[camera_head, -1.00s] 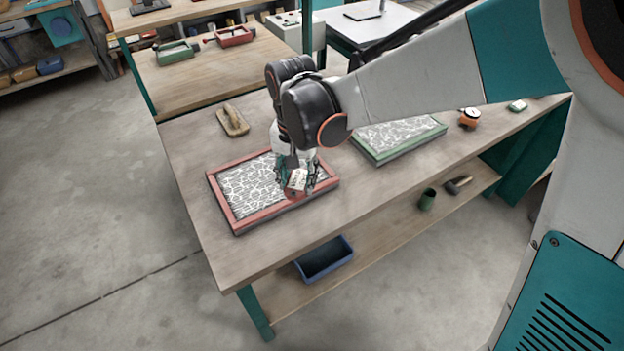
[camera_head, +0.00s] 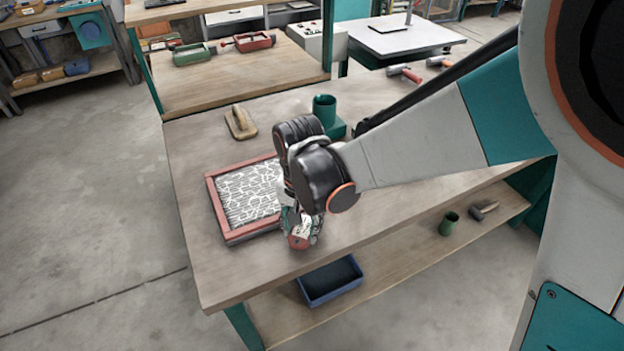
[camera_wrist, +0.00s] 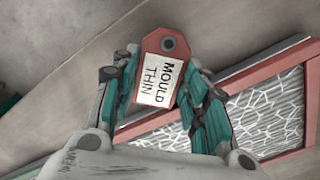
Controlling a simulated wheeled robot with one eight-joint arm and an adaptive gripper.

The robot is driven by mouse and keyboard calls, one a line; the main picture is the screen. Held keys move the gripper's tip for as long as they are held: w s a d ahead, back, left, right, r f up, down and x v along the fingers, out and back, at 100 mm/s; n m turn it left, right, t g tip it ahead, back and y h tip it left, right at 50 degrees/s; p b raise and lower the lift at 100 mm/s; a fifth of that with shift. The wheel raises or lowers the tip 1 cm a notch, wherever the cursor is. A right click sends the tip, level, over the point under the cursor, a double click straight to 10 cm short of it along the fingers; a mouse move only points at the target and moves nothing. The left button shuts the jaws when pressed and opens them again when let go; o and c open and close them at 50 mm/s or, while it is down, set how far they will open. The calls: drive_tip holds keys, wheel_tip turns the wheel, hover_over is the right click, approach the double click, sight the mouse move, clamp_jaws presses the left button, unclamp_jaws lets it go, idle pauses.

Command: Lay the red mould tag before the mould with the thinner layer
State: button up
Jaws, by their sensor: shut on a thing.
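My gripper (camera_head: 300,226) is shut on the red tag (camera_head: 299,242), above the bench near its front edge. In the wrist view the tag (camera_wrist: 176,44) is held between the teal fingers (camera_wrist: 163,92), and its white label reads "MOULD THIN". The red-framed mould (camera_head: 219,212) lies flat on the bench, left of and behind the gripper. Its white fibre layer shows as a net with dark gaps. In the wrist view the mould frame (camera_wrist: 256,80) is right of the fingers. My arm hides the mould's right side.
A wooden float (camera_head: 241,122) and a green cup on a block (camera_head: 324,110) stand at the bench's back. A blue bin (camera_head: 330,281), a green cup (camera_head: 449,222) and a mallet (camera_head: 483,211) are on the lower shelf. The bench's front left (camera_head: 225,270) is clear.

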sight(302, 230)
drive_tip(key=shift+f+b, duration=0.35)
drive_tip(key=shift+f, duration=0.6)
drive_tip(key=shift+f, duration=0.2)
drive_tip(key=o, duration=0.9)
drive_tip(key=shift+c, duration=0.2)
drive_tip(key=shift+r, duration=0.2)
wheel_tip(302, 230, up, 12)
drive_tip(key=p, duration=0.8)
drive_tip(key=shift+p, duration=0.35)
drive_tip(key=shift+s, duration=0.1)
